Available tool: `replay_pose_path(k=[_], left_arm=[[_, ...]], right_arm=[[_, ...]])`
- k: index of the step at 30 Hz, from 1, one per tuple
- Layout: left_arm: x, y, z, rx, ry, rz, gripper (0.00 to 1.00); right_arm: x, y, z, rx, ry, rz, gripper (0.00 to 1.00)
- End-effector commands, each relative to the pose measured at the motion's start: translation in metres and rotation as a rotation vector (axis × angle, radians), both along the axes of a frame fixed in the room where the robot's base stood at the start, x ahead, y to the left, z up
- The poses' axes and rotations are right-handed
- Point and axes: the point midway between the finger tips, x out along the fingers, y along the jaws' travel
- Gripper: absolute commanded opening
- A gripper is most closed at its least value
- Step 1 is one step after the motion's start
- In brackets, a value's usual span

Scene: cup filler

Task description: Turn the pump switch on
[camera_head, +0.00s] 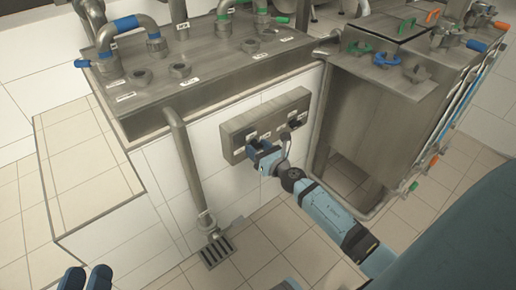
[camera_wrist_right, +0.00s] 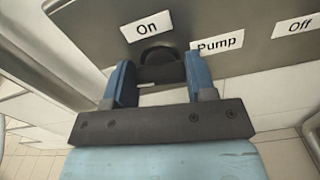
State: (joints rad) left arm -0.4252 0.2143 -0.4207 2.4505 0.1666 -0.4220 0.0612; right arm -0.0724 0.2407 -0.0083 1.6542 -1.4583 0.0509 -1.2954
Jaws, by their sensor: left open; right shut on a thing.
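The grey switch panel (camera_head: 237,133) is on the white tiled wall below the metal counter. In the right wrist view, the panel (camera_wrist_right: 85,25) carries the labels "On" (camera_wrist_right: 146,27), "Pump" (camera_wrist_right: 217,44) and "Off" (camera_wrist_right: 300,25). The dark pump switch (camera_wrist_right: 158,56) sits just below the "On" label, to the left of "Pump". My right gripper (camera_head: 262,150) is at the panel, and its blue fingers (camera_wrist_right: 153,85) are shut on the switch from both sides. The fingers partly hide the switch. My left gripper (camera_head: 85,277) is open and empty at the lower left, away from the panel.
A second dark switch (camera_head: 295,123) is on the panel's right part. A vertical pipe (camera_head: 183,150) runs down left of the panel to a floor drain (camera_head: 216,251). A metal tank (camera_head: 385,115) stands to the right.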

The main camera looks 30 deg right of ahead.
Motion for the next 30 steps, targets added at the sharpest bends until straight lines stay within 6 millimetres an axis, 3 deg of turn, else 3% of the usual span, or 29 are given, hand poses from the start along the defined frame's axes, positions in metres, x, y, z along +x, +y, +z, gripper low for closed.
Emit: replay_pose_path(k=[30], left_arm=[[-0.003, 0.003, 0.037, -0.053, -0.095, 0.036, 0.43]], right_arm=[[0.000, -0.002, 0.000, 0.949, 0.076, -0.001, 0.27]])
